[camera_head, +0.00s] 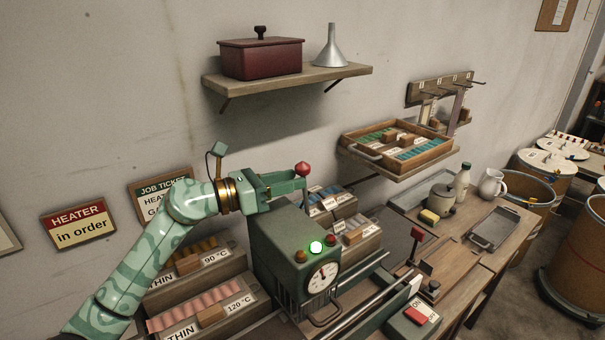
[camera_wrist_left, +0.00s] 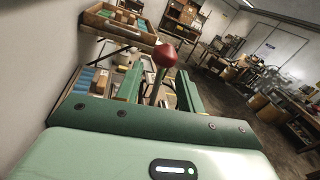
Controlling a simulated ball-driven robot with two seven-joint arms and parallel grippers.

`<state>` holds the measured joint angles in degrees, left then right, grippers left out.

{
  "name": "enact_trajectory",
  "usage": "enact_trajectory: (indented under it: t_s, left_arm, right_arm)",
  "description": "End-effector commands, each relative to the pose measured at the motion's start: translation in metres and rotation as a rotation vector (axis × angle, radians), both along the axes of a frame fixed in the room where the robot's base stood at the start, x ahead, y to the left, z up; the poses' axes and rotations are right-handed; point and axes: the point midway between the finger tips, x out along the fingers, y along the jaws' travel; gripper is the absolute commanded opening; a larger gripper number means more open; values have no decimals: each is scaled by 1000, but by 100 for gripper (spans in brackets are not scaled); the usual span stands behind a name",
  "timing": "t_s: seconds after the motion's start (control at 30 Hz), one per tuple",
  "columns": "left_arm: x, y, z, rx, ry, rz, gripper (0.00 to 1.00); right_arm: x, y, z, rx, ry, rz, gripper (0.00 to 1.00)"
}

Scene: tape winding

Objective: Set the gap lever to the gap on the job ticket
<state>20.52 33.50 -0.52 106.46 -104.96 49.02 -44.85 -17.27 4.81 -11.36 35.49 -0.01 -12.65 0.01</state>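A lever with a red ball knob (camera_head: 303,168) stands at the top rear of the green machine box (camera_head: 285,240). My left gripper (camera_head: 290,183) is at this lever, just below the knob. In the left wrist view the knob (camera_wrist_left: 166,55) and its stem stand between my two green fingers (camera_wrist_left: 158,88). The fingers are apart, with space visible beside the stem; touching cannot be made out. The job ticket (camera_head: 150,188) hangs on the wall, partly behind my left arm; only "HEA" and "GA" show below its title, and the gap value is hidden. My right gripper is not in view.
A "HEATER in order" sign (camera_head: 78,225) hangs at left. Strip trays (camera_head: 205,312) marked 90 °C and 120 °C lie below my arm. A red-handled lever (camera_head: 417,234) stands farther right. A shelf (camera_head: 290,80) is above.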

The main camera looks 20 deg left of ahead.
Motion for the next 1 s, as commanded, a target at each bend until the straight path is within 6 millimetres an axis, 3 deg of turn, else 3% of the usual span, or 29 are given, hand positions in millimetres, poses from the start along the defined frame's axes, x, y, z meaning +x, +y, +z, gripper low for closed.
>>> enact_trajectory:
  t_s: [0.2, 0.57, 0.7, 1.0]
  left_arm:
    - [22, -20, 0, -2, 0, -1, 38]
    - [27, -25, -1, 1, 1, -1, 38]
    - [27, -24, 0, 1, 1, 0, 2]
    - [27, -23, 4, -1, -8, 2, 0]
  right_arm:
    - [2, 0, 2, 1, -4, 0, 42]
    - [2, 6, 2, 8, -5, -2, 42]
    - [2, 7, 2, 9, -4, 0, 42]
    - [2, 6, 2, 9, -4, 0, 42]
